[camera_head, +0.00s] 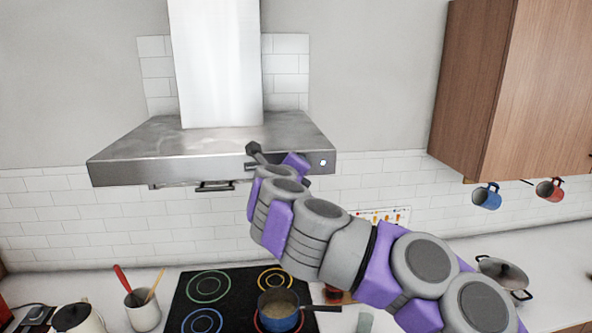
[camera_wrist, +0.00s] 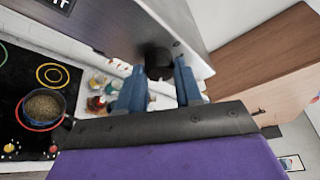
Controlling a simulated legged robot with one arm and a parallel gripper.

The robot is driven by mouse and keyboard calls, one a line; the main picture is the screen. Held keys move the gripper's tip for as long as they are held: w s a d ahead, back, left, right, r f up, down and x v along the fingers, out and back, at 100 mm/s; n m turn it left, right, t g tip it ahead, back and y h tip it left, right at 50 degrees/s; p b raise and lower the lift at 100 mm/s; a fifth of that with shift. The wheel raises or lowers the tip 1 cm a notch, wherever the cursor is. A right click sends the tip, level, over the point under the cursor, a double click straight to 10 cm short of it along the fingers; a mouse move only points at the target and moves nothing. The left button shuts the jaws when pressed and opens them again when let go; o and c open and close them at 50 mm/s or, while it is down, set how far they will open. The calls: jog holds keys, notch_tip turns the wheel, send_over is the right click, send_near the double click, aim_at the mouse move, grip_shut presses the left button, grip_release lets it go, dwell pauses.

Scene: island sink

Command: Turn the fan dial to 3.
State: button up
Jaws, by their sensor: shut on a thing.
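The range hood (camera_head: 215,145) is a wide steel canopy with a tall chimney, mounted on the wall above the cooktop. Its front edge carries a small lit round spot (camera_head: 323,162) at the right. The fan dial (camera_wrist: 158,60) is a dark round knob on the hood's face, seen in the wrist view between my two blue fingers. My gripper (camera_wrist: 160,72) is shut on the dial. In the head view my gripper (camera_head: 252,157) reaches the right part of the hood's front edge, and my arm hides the dial there. The dial's markings and setting cannot be read.
Below is a black cooktop (camera_head: 240,283) with a blue pot (camera_head: 278,309). A utensil cup (camera_head: 143,312) and a kettle (camera_head: 76,318) stand to its left. A wooden cabinet (camera_head: 510,90) with hanging mugs (camera_head: 487,196) is at the right.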

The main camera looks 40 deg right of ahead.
jog(key=shift+f, duration=0.25)
jog(key=o, duration=1)
jog(key=shift+d+r, duration=0.1)
jog(key=p+v, duration=0.4)
jog(key=v, duration=1.3)
